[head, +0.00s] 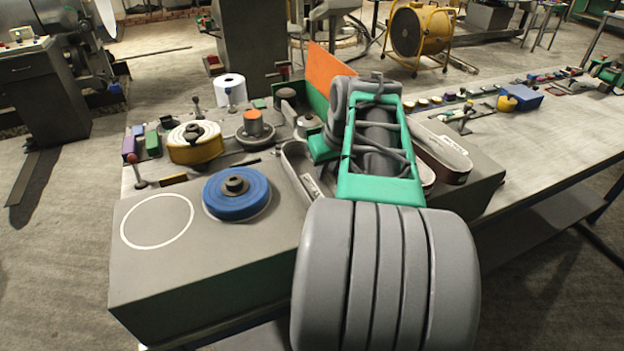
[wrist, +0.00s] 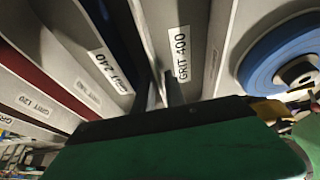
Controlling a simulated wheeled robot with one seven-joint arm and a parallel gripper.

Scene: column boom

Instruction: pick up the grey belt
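A grey belt loop (head: 294,172) with a white label stands on edge on the grey box top, left of my arm in the head view. In the wrist view a grey belt wall (wrist: 192,35) carries the label "GRIT 400". I cannot tell for sure whether these are the same belt. My gripper (wrist: 166,88) shows as dark fingers low in the wrist view, close to the lower end of that wall, above my green gripper body. Whether the fingers are apart or pressed on the wall is unclear. My arm hides the fingers in the head view.
A blue roll (head: 236,195) sits left on the box, beside a painted white circle. A yellow roll (head: 195,143), knobs and a white roll (head: 230,89) stand behind. The right bench is partly clear.

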